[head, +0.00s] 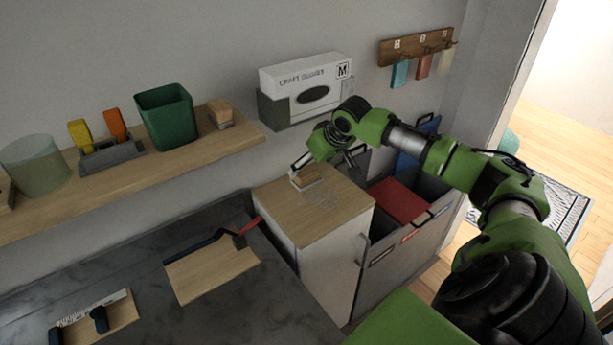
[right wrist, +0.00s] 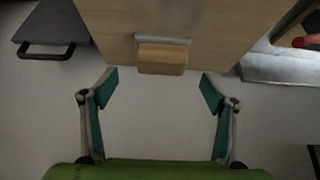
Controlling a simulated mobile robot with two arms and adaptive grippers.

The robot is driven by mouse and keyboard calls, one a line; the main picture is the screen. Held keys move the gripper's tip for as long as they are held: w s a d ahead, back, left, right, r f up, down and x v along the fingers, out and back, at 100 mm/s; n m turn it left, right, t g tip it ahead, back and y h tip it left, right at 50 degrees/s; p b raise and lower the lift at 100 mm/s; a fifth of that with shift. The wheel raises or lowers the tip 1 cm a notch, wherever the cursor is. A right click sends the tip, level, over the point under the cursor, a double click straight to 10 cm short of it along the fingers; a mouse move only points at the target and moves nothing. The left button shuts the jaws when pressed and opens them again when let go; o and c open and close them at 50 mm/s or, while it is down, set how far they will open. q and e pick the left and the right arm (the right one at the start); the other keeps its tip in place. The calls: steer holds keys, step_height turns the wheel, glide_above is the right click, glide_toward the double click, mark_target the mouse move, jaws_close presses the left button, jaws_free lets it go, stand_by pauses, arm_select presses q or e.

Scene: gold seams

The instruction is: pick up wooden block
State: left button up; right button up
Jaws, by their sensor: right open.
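A small wooden block (head: 306,178) with a grey layer along one side lies on the wooden top of the white cabinet (head: 275,196). In the right wrist view the block (right wrist: 162,58) lies centred between the fingers and just beyond their tips. My right gripper (head: 322,163) is open and empty, close to the block; its two spread fingers (right wrist: 161,82) do not appear to touch it. A similar wooden piece (head: 222,115) sits on the wall shelf. My left gripper is not in view.
The shelf (head: 205,143) also holds a green bin (head: 167,115) and a glass-like cylinder (head: 36,165). A grey bin with a red folder (head: 398,201) stands right of the cabinet. A dark counter (head: 215,305) lies left.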

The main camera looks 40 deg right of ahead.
mark_target(308, 172)
steer(key=shift+s+f+p+x, duration=0.15)
steer(key=shift+p+x, duration=0.15)
steer(key=shift+x, duration=1.05)
steer(key=shift+s+f+p+x, duration=0.15)
steer(key=shift+p+x, duration=0.1)
steer(key=shift+x, duration=1.1)
steer(key=shift+s+a+r, duration=0.1)
steer(key=shift+a+r, duration=0.05)
steer(key=c, duration=1.2)
